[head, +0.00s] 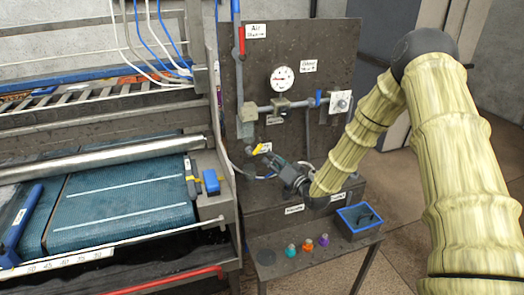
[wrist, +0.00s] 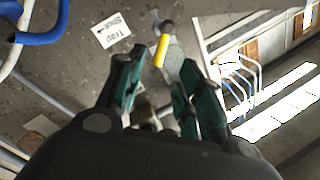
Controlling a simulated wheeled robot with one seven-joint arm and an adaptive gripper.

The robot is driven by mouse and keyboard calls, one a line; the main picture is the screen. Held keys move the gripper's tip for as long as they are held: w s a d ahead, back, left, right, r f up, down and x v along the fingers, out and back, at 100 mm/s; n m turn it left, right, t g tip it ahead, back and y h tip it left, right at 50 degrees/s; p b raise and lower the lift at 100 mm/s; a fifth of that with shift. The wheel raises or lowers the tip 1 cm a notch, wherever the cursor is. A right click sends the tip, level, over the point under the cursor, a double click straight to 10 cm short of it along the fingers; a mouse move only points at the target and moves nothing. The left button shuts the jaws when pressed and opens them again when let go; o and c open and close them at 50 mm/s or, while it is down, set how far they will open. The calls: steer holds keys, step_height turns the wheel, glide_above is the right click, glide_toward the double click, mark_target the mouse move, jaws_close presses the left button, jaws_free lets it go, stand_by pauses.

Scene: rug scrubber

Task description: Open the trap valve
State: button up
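The trap valve shows as a small yellow handle (head: 258,149) low on the dark panel, just left of my gripper (head: 276,161) in the head view. In the wrist view the yellow handle (wrist: 161,50) stands roughly upright, with a dark round part at its top. A white label reading "Trap Shut…" (wrist: 117,29) is to its left. My gripper (wrist: 162,62) is open, with its two dark green fingers apart. The handle appears in the gap between the fingertips, seemingly beyond them. I cannot tell whether they touch it. The lower valve body is partly hidden.
The panel (head: 335,45) carries a gauge (head: 282,78), a horizontal pipe (head: 296,104) and a blue-handled valve (head: 318,98). Below, a bench holds a blue-rimmed box (head: 360,218) and several coloured bottles (head: 307,245). The scrubber's blue bed (head: 125,200) is at the left. A blue hose (wrist: 45,38) loops beside the gripper.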

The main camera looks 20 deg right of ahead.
mark_target(257, 150)
steer(key=p+x, duration=0.2)
steer(key=x, duration=0.6)
steer(key=shift+a, duration=0.1)
jaws_close()
